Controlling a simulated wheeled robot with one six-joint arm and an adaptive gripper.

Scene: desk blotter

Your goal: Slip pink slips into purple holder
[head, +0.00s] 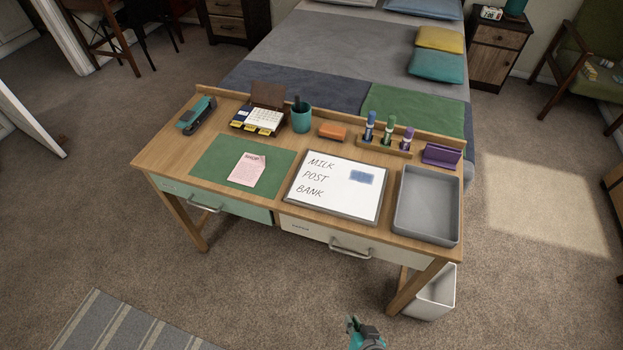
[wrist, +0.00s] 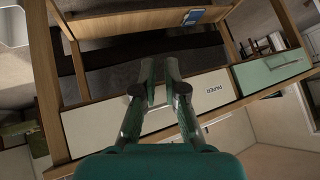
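Pink slips (head: 246,172) lie on the green blotter (head: 212,163) at the left of the desk; the top one bears writing that looks like "SHOP". Whether there are two or more is hard to tell. The purple holder (head: 441,154) stands at the desk's back right, behind the grey tray. My gripper (head: 354,324) is in front of the desk, low in the head view, well away from both. In the wrist view my gripper (wrist: 160,66) is empty, with a gap between its fingers, facing the drawer fronts. The slips and holder are not visible there.
A whiteboard (head: 336,187) lies between the blotter and a grey tray (head: 402,202). Along the back are a stapler (head: 197,116), calendar (head: 261,119), teal cup (head: 301,119), orange eraser (head: 333,133) and marker rack (head: 383,147). A white bin (head: 433,293) stands below right.

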